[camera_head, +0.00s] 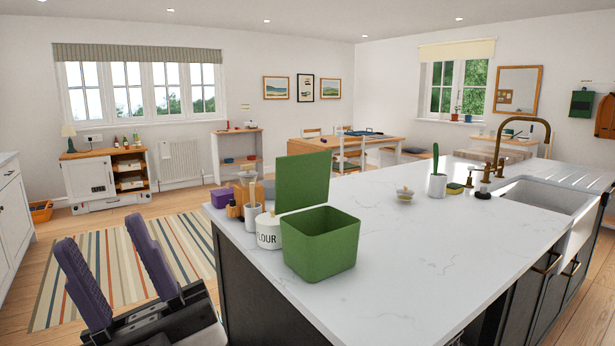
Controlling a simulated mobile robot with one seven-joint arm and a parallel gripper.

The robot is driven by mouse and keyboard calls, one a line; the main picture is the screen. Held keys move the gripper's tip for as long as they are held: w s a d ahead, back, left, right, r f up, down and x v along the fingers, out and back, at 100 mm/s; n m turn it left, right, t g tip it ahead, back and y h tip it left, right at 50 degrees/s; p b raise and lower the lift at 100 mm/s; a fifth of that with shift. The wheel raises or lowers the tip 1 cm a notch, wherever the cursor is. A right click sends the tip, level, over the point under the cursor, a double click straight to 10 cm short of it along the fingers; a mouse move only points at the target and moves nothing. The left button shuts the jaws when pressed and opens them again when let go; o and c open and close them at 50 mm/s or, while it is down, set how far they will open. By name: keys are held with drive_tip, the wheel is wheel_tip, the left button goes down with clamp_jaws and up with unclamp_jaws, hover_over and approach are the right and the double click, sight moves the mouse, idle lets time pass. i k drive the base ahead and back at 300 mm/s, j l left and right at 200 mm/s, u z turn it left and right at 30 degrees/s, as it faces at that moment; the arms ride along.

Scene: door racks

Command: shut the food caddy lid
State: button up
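The green food caddy (322,256) stands on the near left part of the white island worktop. Its green lid (302,181) is raised, standing roughly upright at the back edge, and the caddy's opening faces up. My gripper (106,262) is at the lower left, left of the island and apart from the caddy. Its two purple fingers are spread with a gap between them, and nothing shows in the gap.
A white flour jar (268,232) stands close against the caddy's left side. A white utensil pot (252,214) and a purple box (224,198) are behind it.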

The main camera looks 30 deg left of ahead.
sight(302, 181)
drive_tip(key=i+j+z, duration=0.15)
drive_tip(key=j+z, duration=0.15)
drive_tip(key=j, duration=0.7)
drive_tip(key=j+z, duration=0.35)
drive_tip(key=j, duration=0.65)
drive_tip(key=k+j+z, duration=0.1)
drive_tip(key=j+z, duration=0.2)
drive_tip(key=j, duration=0.75)
drive_tip(key=k+j, duration=0.1)
drive_tip(key=j, duration=0.3)
drive_tip(key=j+z, duration=0.15)
drive_tip(key=j, duration=0.2)
drive_tip(key=k+j, duration=0.15)
drive_tip(key=j, duration=0.2)
drive_tip(key=k+j+z, duration=0.15)
drive_tip(key=j, duration=0.6)
drive_tip(key=i+l+u, duration=0.1)
drive_tip(key=l+u, duration=0.35)
drive_tip(key=l, duration=0.3)
